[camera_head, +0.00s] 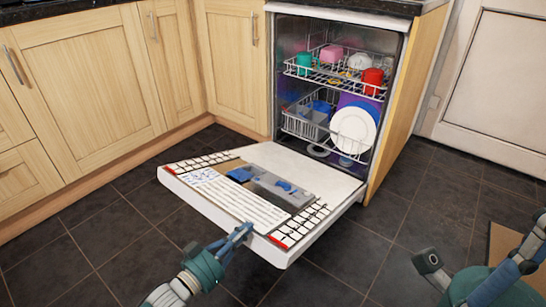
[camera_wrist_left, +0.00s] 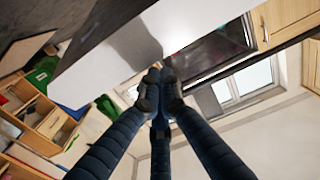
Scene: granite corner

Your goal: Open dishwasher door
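The dishwasher door (camera_head: 310,238) is folded down, close to level, with its inner face up. The dishwasher (camera_head: 345,85) stands open behind it. My left gripper (camera_head: 240,232) is at the door's front edge, near its right half; I cannot tell if it touches. In the left wrist view the fingertips of my left gripper (camera_wrist_left: 160,88) are together with nothing seen between them. A white panel, likely the door (camera_wrist_left: 150,45), is just beyond them. My right gripper (camera_head: 482,244) is at the lower right, fingers spread and empty, apart from the door.
The upper rack (camera_head: 330,78) holds coloured cups; the lower rack (camera_head: 300,127) holds a white plate (camera_head: 353,130) and other dishes. Wooden cabinets (camera_head: 90,80) stand on the left, and a white door (camera_head: 500,80) on the right. The dark tiled floor (camera_head: 330,275) in front is clear.

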